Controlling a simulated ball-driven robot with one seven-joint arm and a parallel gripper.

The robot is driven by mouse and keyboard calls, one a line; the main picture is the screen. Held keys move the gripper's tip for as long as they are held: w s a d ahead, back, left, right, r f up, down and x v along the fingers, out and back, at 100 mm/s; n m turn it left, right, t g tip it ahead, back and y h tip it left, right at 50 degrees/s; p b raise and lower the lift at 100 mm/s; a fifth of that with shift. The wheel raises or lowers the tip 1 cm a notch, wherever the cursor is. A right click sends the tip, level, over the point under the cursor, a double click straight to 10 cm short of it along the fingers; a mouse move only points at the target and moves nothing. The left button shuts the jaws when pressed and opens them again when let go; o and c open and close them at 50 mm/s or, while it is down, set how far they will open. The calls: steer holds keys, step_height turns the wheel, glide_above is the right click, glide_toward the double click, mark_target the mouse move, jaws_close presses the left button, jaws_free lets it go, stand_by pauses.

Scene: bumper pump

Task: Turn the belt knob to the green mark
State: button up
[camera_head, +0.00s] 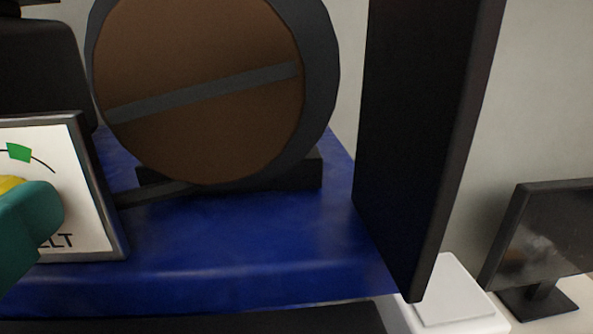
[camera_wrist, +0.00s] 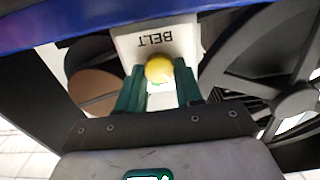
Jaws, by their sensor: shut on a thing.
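The belt panel (camera_head: 88,222) is a white plate in a grey frame at the left edge of the head view, with a green mark (camera_head: 19,152) on a black arc and part of its lettering showing. The yellow belt knob (camera_head: 10,184) is mostly hidden behind my teal gripper (camera_head: 35,210) there. In the wrist view the panel (camera_wrist: 155,40) reads BELT upside down, and the round yellow knob (camera_wrist: 159,69) sits between the fingers of my gripper (camera_wrist: 160,88). The gripper is shut on the knob. The knob's pointer direction cannot be told.
A large brown disc with a grey bar (camera_head: 200,85) stands on the blue base (camera_head: 240,250), right of the panel. A tall black slab (camera_head: 415,130) stands further right. A dark spoked wheel (camera_wrist: 290,90) is close right of my gripper in the wrist view.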

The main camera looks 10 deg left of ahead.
steer(key=shift+f, duration=0.15)
steer(key=m+b, duration=0.3)
steer(key=b, duration=0.1)
steer(key=shift+f, duration=0.15)
steer(key=m+b, duration=0.7)
steer(key=m, duration=0.1)
steer(key=shift+d+b, duration=0.1)
steer(key=shift+b, duration=0.2)
steer(key=shift+r+m, duration=0.2)
steer(key=shift+m, duration=0.2)
steer(key=o, duration=1)
steer(key=shift+o, duration=0.2)
